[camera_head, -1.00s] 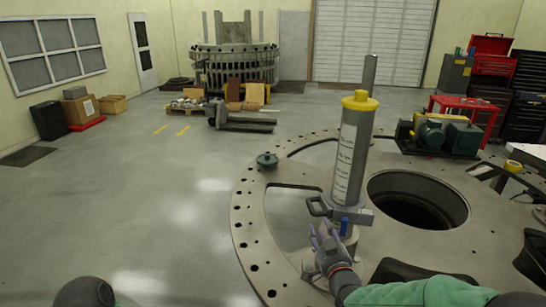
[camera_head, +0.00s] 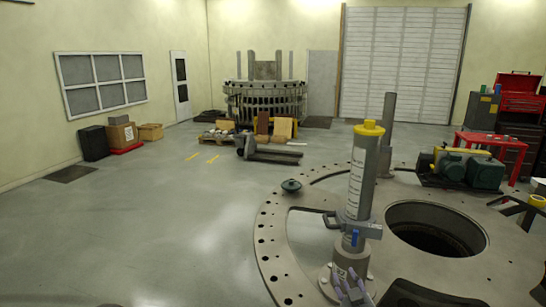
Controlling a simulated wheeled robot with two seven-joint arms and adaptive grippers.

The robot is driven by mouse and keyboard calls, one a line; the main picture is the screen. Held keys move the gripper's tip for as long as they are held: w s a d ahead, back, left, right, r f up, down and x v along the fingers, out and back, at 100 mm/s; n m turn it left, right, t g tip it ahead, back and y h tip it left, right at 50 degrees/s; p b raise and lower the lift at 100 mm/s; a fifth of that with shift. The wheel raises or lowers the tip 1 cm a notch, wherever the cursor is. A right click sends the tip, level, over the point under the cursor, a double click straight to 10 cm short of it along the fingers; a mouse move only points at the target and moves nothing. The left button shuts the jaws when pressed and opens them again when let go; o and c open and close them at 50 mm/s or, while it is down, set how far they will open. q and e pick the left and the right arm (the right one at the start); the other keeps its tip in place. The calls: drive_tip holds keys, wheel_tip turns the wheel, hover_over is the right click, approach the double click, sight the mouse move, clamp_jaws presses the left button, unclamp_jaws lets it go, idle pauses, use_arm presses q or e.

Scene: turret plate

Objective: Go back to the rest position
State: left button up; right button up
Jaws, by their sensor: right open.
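My right gripper (camera_head: 352,288) shows at the bottom edge, in front of the foot of a grey cylinder. It is open, with nothing seen between its fingers, and looks apart from the cylinder. Most of my right arm is below the picture. My left gripper is not in view. The cylinder (camera_head: 359,185) stands upright on the round turret plate (camera_head: 268,240), with a yellow cap, a white label strip, a side handle and a blue lever (camera_head: 355,238) near its base.
The plate has a large dark round opening (camera_head: 436,230) right of the cylinder. A small green-topped knob (camera_head: 291,186) sits on its left rim. A green and yellow motor unit (camera_head: 462,166) is at the right. The floor at the left is clear up to a pallet jack (camera_head: 268,152).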

drive_tip(key=s+a+f+g, duration=0.2)
drive_tip(key=s+f+g, duration=0.1)
drive_tip(key=f, duration=0.6)
drive_tip(key=s+a+f+g+y+b, duration=0.1)
drive_tip(key=s+f+g, duration=0.2)
drive_tip(key=f, duration=0.6)
drive_tip(key=s+a+f+g, duration=0.2)
drive_tip(key=s+f, duration=0.1)
drive_tip(key=f, duration=0.7)
drive_tip(key=s+a+f+g+y, duration=0.1)
drive_tip(key=s+a+f+g, duration=0.1)
drive_tip(key=s+f+g, duration=0.2)
drive_tip(key=s+a+f+g+b, duration=0.1)
drive_tip(key=s+a+f+g, duration=0.2)
drive_tip(key=s+f, duration=0.8)
drive_tip(key=s+g, duration=0.1)
drive_tip(key=s, duration=0.5)
drive_tip(key=shift+s+a+m+g+y, duration=0.3)
drive_tip(key=shift+s+a+g+y, duration=0.05)
drive_tip(key=shift+s+g+y, duration=0.05)
drive_tip(key=shift+f, duration=0.1)
